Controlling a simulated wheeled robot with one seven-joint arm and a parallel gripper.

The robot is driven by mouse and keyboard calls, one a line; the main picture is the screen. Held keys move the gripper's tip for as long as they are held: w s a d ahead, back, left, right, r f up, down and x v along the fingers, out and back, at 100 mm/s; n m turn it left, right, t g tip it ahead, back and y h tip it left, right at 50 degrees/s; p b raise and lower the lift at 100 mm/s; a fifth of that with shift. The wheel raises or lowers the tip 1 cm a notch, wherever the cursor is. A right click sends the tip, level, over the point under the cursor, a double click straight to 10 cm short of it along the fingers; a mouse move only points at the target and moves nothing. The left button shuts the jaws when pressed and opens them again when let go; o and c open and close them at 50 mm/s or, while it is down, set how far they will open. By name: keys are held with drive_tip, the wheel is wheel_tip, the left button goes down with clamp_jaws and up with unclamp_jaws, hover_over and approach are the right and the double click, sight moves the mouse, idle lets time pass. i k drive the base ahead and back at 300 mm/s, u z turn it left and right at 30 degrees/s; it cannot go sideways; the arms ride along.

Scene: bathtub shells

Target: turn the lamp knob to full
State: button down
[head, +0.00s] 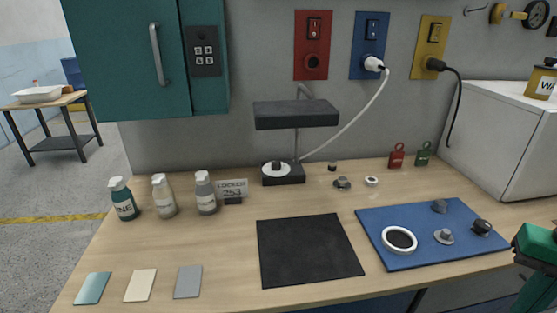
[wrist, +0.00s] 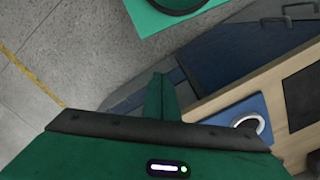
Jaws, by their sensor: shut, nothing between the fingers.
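The lamp (head: 296,113) stands at the back of the bench, with a wide dark head over a black base (head: 290,180). A dark knob (head: 277,164) sits on a white dial (head: 268,170) on the base; its setting is too small to read. A white cord runs from the lamp to a plug (head: 373,63) in the blue wall plate. My gripper (wrist: 160,78) is shut and empty in the wrist view, off the bench's front right side, far from the lamp. A green part of my arm shows at the head view's right edge.
A blue mat (head: 380,222) holds a white-rimmed dish (head: 399,240) and several knobs. A black mat (head: 305,250) lies mid-bench. Several bottles (head: 206,193) and a small sign (head: 233,188) stand left of the lamp. A teal cabinet (head: 125,60) hangs at upper left.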

sight(276, 165)
drive_tip(key=k, duration=1.3)
drive_tip(key=u, duration=0.5)
drive_tip(key=i, duration=1.75)
drive_tip(key=z, duration=0.2)
